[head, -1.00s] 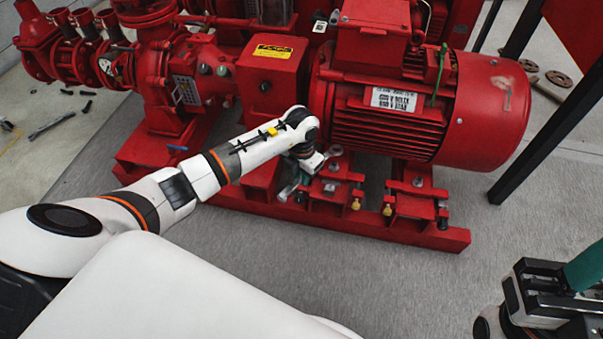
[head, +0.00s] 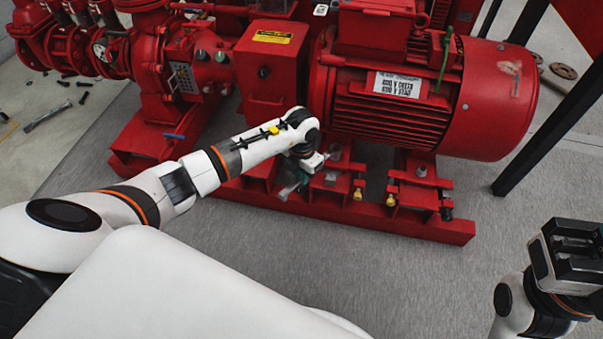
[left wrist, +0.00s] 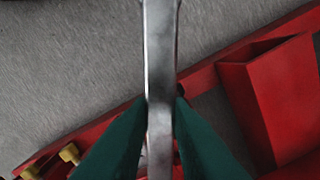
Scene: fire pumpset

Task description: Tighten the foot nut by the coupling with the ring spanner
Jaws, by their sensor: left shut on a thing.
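My left gripper (head: 297,184) is low beside the motor foot nearest the coupling. In the left wrist view its green fingers (left wrist: 160,135) are shut on the shank of a silver spanner (left wrist: 160,55). The spanner's ring end is out of that view, and I cannot make it out in the head view. Nuts (head: 330,179) show on the red foot mount (head: 345,170), just right of the gripper, partly behind it. I cannot tell whether the spanner touches a nut. My right gripper (head: 578,250) is at the lower right, away from the pumpset; its fingertips are not clear.
The red motor (head: 410,100) and coupling guard box (head: 270,65) stand above the foot mounts. A red base rail (head: 400,225) runs along the front, with yellow caps (head: 391,200) near it. A dark post (head: 560,105) stands at right. The grey floor in front is clear.

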